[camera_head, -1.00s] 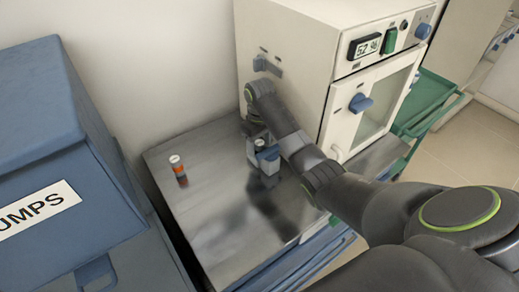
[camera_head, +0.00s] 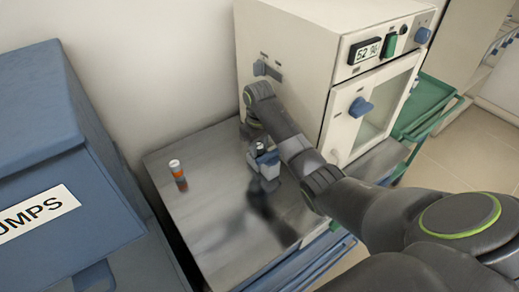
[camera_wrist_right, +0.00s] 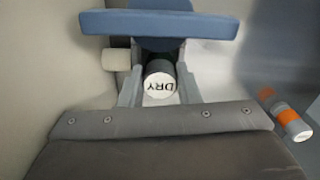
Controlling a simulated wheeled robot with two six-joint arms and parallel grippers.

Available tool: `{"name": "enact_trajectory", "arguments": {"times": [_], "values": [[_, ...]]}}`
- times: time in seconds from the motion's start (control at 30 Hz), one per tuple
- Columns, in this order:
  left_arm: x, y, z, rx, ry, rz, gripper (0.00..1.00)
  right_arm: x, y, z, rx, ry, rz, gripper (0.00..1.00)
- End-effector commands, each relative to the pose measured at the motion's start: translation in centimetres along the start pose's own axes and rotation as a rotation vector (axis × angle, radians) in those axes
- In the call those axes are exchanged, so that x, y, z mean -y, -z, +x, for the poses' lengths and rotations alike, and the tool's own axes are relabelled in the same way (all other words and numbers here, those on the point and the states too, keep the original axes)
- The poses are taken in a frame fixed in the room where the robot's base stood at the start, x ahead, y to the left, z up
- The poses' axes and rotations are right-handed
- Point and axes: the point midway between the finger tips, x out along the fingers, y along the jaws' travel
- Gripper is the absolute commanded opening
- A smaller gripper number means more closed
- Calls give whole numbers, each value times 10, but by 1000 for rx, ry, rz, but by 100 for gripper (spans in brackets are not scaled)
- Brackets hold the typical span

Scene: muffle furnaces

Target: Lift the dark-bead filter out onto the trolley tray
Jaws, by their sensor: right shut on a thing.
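The dark filter is a short dark cylinder with a white end reading "DRY" (camera_wrist_right: 160,86) in the right wrist view. It sits between the grey fingers of my right gripper (camera_wrist_right: 160,92), which is shut on it. In the head view the gripper (camera_head: 265,166) is above the steel top, beside the furnace's left side, with the dark filter top (camera_head: 260,148) showing. I cannot tell whether the filter touches anything below. A green tray (camera_head: 428,100) is on the far right, beyond the furnace. My left gripper is not in view.
An orange-banded vial with a pale cap (camera_head: 177,175) stands on the steel top (camera_head: 215,215); it also shows in the wrist view (camera_wrist_right: 287,117). The cream furnace (camera_head: 290,60) stands behind my arm. A blue PUMPS box (camera_head: 60,140) is at left. The front of the steel top is clear.

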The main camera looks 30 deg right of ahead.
Motion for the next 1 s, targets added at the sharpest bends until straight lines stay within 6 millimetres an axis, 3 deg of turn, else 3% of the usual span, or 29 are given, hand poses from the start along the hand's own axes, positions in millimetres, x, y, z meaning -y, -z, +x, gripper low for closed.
{"name": "enact_trajectory", "arguments": {"times": [0.27,0.47,0.73,1.0], "values": [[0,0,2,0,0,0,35,1,1,-45,-6,-2,-1,7],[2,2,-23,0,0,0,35,1,0,-69,-1,0,0,7],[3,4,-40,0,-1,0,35,64,8,-68,-2,5,-4,7],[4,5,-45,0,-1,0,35,130,17,-64,-1,5,-3,7]]}}
